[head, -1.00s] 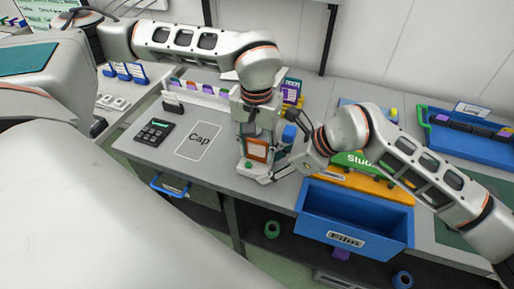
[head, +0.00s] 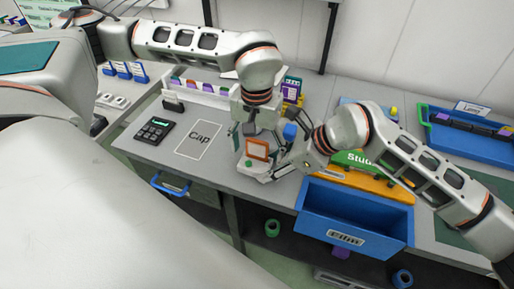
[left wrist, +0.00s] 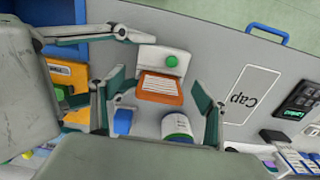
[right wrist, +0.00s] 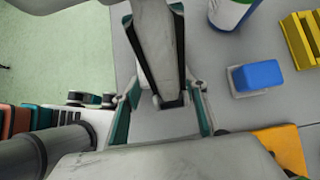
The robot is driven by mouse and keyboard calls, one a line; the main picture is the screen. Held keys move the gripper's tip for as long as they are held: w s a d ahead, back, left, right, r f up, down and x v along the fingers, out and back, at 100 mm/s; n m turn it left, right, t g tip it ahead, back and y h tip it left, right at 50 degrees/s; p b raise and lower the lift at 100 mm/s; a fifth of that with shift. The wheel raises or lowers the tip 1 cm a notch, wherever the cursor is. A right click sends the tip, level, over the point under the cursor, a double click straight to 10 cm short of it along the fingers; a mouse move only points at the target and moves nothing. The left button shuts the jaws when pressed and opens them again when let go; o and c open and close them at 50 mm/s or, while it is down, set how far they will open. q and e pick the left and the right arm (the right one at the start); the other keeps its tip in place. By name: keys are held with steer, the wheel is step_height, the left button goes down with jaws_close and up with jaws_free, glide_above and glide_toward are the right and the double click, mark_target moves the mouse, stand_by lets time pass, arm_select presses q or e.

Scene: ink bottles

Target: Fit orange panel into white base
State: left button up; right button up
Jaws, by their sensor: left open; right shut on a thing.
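The orange panel (head: 258,148) stands upright on the white base (head: 256,172), which has a green button. The left wrist view shows the panel (left wrist: 160,88) along the edge of the base (left wrist: 172,60); whether it is fully seated I cannot tell. My left gripper (head: 256,136) is open above the panel, its fingers spread apart and empty. My right gripper (head: 273,172) is shut on the white base at its right side. In the right wrist view the held part is mostly hidden.
A white bottle (left wrist: 176,126) and a blue block (right wrist: 257,75) stand close behind the panel. The open blue Film drawer (head: 350,222) and an orange tray lie to the right.

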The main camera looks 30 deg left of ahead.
arm_select(q)
steer(key=shift+r, duration=0.1)
steer(key=shift+d+r, duration=0.1)
steer(key=shift+r, duration=3.9)
arm_select(e)
steer(key=shift+f, duration=0.1)
arm_select(q)
steer(key=shift+c, duration=0.3)
arm_select(e)
steer(key=o, duration=0.9)
steer(key=shift+s+f, duration=0.1)
arm_select(q)
steer(key=shift+r, duration=0.1)
steer(key=shift+c, duration=0.2)
arm_select(e)
steer(key=shift+d, duration=0.15)
